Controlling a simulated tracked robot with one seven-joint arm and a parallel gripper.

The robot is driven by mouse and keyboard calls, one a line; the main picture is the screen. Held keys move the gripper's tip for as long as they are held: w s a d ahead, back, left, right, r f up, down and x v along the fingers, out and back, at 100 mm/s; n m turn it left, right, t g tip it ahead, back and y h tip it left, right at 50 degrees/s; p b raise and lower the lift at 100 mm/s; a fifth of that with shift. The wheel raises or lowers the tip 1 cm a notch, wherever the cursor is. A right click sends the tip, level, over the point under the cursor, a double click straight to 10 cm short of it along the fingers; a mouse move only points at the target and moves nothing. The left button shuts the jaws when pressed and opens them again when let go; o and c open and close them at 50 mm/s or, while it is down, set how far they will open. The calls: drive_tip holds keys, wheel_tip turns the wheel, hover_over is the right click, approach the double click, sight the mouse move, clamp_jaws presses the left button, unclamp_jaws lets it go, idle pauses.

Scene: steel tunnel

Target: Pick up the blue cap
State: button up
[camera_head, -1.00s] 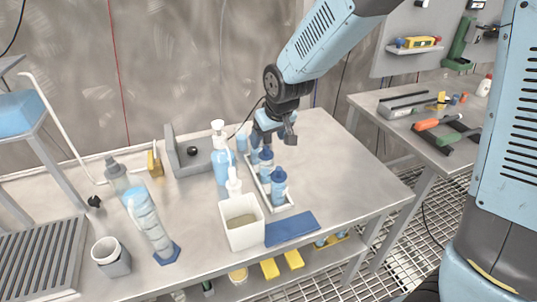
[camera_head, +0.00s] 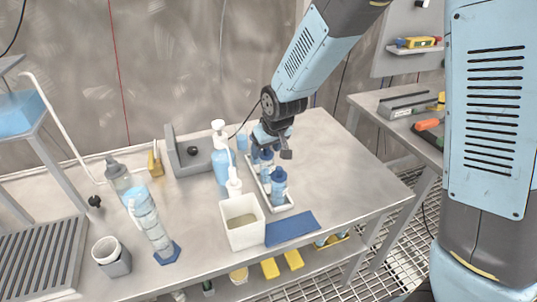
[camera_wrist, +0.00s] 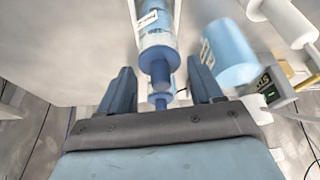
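Small bottles with blue caps stand in a white tray (camera_head: 285,208) on the steel bench. The front bottle's blue cap (camera_head: 279,172) is fully in view; another blue cap (camera_head: 266,154) is behind it, close under my gripper (camera_head: 272,150). I cannot tell which cap is meant. In the wrist view my gripper (camera_wrist: 160,67) is open, with one finger on each side of a capped bottle (camera_wrist: 156,22). Its dark blue cap (camera_wrist: 159,66) lies between the fingertips in the picture. Contact is not visible. A second cap (camera_wrist: 160,102) shows partly behind it.
Left of the tray stand a pump bottle (camera_head: 221,160), a white box (camera_head: 240,237) and a clear cylinder (camera_head: 150,225). A light blue cup (camera_head: 242,141) is near my gripper, behind the tray. A blue pad (camera_head: 291,229) lies in front. The bench right of the tray is clear.

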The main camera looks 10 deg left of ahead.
drive_tip(key=c, duration=0.8)
drive_tip(key=shift+r, duration=0.15)
drive_tip(key=shift+r, duration=0.3)
wheel_tip(320, 180, up, 3)
drive_tip(key=shift+f, duration=0.15)
drive_tip(key=s+d+r, duration=0.1)
drive_tip(key=d+r, duration=0.2)
drive_tip(key=d, duration=0.1)
drive_tip(key=s+d+r, duration=0.1)
drive_tip(key=d+r, duration=0.2)
drive_tip(key=d, duration=0.2)
drive_tip(key=s+d+r, duration=0.1)
drive_tip(key=d+r, duration=0.2)
drive_tip(key=d, duration=0.1)
drive_tip(key=shift+s+d+r, duration=0.2)
drive_tip(key=shift+d+r, duration=0.05)
drive_tip(key=shift+d, duration=0.05)
